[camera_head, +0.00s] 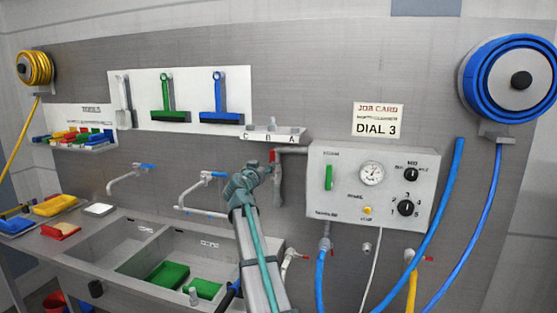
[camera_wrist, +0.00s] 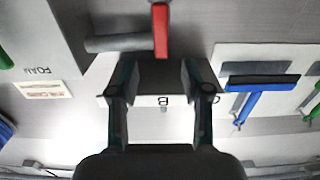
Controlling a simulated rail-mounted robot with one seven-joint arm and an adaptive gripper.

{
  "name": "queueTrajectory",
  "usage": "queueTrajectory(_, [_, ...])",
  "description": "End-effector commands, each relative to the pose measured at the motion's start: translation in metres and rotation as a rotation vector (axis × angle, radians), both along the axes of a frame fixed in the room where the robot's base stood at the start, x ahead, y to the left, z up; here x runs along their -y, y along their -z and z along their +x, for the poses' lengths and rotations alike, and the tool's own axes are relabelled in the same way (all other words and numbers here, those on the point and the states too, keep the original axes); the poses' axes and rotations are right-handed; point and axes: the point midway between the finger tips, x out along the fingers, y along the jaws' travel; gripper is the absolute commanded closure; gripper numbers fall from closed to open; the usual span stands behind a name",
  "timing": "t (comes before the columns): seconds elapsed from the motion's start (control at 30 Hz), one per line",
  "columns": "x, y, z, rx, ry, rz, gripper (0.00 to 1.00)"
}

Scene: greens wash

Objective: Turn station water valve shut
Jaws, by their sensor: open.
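The valve's red lever (camera_head: 272,156) sits on a grey pipe (camera_head: 291,150) that runs into the left side of the control box. The lever points straight along the picture's vertical in the wrist view (camera_wrist: 160,30), with the grey pipe (camera_wrist: 118,43) beside it. My gripper (camera_head: 264,168) is raised in front of the valve and partly hides it in the head view. In the wrist view its two dark fingers (camera_wrist: 160,75) are spread apart with nothing held. The lever shows beyond the fingertips; whether they touch it I cannot tell.
The control box (camera_head: 325,215) with gauge and knobs stands right of the valve. A small lettered shelf (camera_head: 275,134) is just above it. Blue hoses (camera_head: 440,210) hang at the right. Sinks (camera_head: 150,255) and taps (camera_head: 205,178) lie to the left.

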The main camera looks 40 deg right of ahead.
Motion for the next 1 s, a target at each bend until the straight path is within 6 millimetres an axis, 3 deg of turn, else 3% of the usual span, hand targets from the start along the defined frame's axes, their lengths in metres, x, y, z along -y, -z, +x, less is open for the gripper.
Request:
queueTrajectory(0.6, [0.073,-0.004,0.051,-0.001,0.001,0.001,0.52])
queueTrajectory(1.0, [0.087,0.000,0.061,0.000,-0.001,0.000,0.52])
